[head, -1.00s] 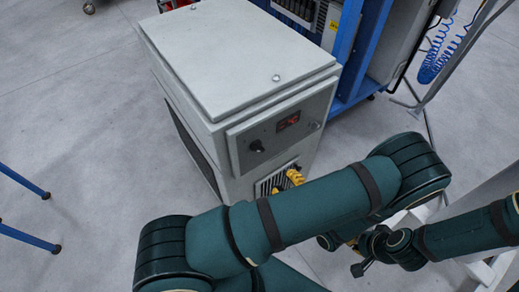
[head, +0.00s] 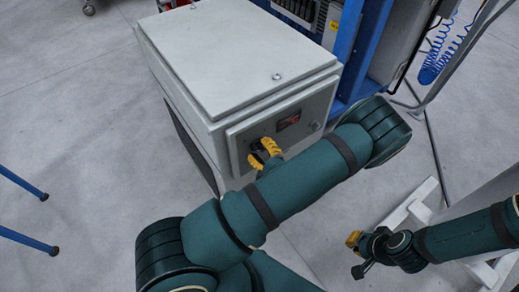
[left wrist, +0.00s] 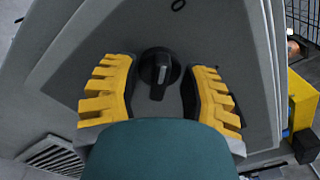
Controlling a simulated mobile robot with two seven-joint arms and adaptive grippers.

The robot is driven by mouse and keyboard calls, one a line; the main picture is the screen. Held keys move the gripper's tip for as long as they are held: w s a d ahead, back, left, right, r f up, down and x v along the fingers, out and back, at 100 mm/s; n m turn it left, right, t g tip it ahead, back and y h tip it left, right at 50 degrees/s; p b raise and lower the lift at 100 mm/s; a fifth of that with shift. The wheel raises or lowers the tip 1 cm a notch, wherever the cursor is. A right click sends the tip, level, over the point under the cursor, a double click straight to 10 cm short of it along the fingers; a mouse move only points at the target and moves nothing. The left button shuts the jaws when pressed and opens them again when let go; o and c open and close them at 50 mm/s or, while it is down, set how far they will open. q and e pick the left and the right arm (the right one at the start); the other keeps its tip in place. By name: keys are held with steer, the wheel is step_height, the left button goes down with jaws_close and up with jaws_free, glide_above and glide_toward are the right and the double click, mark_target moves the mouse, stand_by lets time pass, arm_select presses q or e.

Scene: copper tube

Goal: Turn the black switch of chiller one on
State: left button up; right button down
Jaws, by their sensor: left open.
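The chiller (head: 225,62) is a light grey cabinet in the upper middle of the head view. Its front panel carries a small dark display with red marks (head: 288,121). The black switch (left wrist: 159,70) is a round knob with a grey pointer line, seen in the left wrist view. My left gripper (head: 264,150) is at the panel, its yellow fingers open on either side of the switch. In the left wrist view the fingers (left wrist: 160,88) show gaps to the knob on both sides. In the head view the fingers largely hide the switch. My right gripper (head: 356,243) is low on the right, partly visible.
A blue frame (head: 352,50) with equipment stands behind the chiller. A blue coiled hose (head: 437,57) hangs at the right. Blue legs (head: 25,238) show at the left edge. The grey floor (head: 75,120) left of the chiller is clear.

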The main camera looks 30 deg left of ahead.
arm_select(q)
steer(key=shift+a, duration=0.1)
steer(key=shift+c, duration=0.4)
jaws_close()
steer(key=shift+r+m, duration=0.1)
steer(key=shift+m, duration=0.2)
steer(key=m+p, duration=0.2)
steer(key=m, duration=0.1)
steer(key=shift+r+m, duration=0.1)
steer(key=shift+m, duration=0.2)
steer(key=m+p, duration=0.2)
steer(key=m, duration=0.2)
steer(key=shift+w+m, duration=0.1)
steer(key=shift+m, duration=0.2)
steer(key=m+p, duration=0.1)
steer(key=m, duration=0.3)
steer(key=m+p, duration=0.1)
steer(key=m, duration=0.4)
steer(key=shift+w, duration=0.1)
